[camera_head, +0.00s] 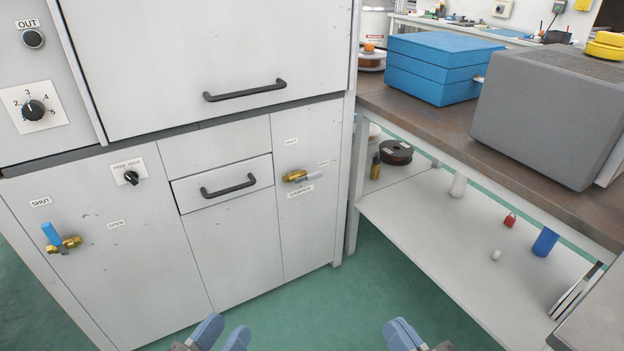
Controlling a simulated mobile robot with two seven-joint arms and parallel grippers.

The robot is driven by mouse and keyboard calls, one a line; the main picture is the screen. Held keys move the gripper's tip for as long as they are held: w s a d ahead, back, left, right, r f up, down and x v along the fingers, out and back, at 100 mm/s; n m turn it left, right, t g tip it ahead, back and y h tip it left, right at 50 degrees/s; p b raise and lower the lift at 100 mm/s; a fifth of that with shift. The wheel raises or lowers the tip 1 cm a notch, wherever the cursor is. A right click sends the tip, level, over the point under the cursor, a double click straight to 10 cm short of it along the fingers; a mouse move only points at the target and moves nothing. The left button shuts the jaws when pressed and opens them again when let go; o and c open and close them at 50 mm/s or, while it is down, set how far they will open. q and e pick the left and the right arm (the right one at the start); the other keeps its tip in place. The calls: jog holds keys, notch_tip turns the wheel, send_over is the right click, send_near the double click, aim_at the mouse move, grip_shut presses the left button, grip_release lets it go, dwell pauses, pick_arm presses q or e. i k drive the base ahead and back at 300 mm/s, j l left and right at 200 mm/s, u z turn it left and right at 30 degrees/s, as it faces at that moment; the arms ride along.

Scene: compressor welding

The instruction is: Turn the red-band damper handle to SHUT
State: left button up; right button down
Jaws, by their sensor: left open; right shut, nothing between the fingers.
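A brass valve (297,176) with a short grey-blue handle (308,179) sits on the narrow right panel of the white cabinet; its handle points right. Small labels surround it, too small to read surely. Another brass valve (66,244) with a blue handle (51,234) sits on the cabinet's left panel; its handle points up toward a SHUT label (41,202), with an OPEN label (116,224) to the right. I cannot make out a red band on either. My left gripper (222,334) is open and empty at the bottom edge. My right gripper (403,334) is shut and empty, further right. Both are apart from the valves.
The white cabinet carries a drawer handle (228,186), an upper bar handle (245,90) and knobs (131,178). On the right, a bench with a lower shelf (420,250) holds small items, a blue case (440,65) and a grey box (550,115). Green floor (320,300) before the cabinet is clear.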

aim_at(315, 174)
jog(key=i+j+u, duration=0.1)
jog(key=i, duration=0.25)
jog(key=i+j+u, duration=0.1)
jog(key=i+j, duration=0.2)
jog(key=i+j+u, duration=0.1)
jog(key=i, duration=0.3)
jog(key=l, duration=0.35)
